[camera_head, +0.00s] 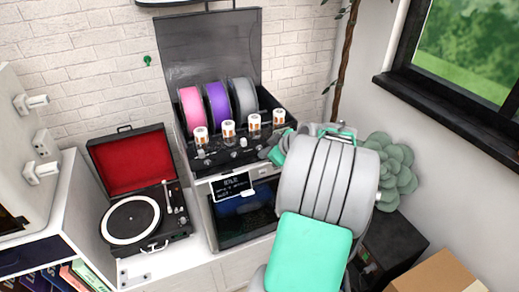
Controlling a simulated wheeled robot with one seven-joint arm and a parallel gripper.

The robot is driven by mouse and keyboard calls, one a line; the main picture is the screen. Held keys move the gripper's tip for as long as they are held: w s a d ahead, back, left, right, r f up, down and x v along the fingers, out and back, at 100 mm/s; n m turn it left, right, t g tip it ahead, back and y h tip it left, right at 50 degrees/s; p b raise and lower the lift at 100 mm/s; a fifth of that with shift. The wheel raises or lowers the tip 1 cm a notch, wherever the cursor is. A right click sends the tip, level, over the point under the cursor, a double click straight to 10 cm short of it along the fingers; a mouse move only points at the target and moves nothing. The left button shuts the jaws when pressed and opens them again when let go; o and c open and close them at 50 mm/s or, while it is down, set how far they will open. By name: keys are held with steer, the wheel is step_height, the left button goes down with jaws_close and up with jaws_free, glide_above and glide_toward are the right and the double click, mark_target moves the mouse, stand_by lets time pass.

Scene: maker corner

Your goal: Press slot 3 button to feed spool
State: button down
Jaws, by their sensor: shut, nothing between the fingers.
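A filament unit (205,162) with a raised dark clear lid (210,48) stands on the white cabinet. It holds a pink spool (192,107), a purple spool (216,104) and a grey spool (244,97). Several white-and-brown cylinders (228,128) stand in a row before the spools, with small light parts below them. I cannot tell which of these is the slot 3 button. My gripper (268,151) is shut and empty at the unit's front right edge. My arm hides much of it and the unit's right end; contact cannot be told.
A small display (231,187) with unreadable lower text is on the printer front, above its dark window (245,216). A record player (140,215) with an open red lid stands left. A green plant (393,170) and a cardboard box (440,272) are right of my arm.

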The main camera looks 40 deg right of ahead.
stand_by(0.4)
steer(key=shift+w+f+b, duration=0.1)
steer(key=shift+w+b, duration=0.15)
steer(key=shift+b, duration=0.05)
steer(key=shift+w+d, duration=0.15)
steer(key=shift+w, duration=0.15)
stand_by(0.3)
steer(key=shift+s+b, duration=0.4)
steer(key=shift+s, duration=0.15)
steer(key=s+a+b, duration=0.1)
steer(key=s+a, duration=0.1)
steer(key=s, duration=0.3)
steer(key=shift+s, duration=0.4)
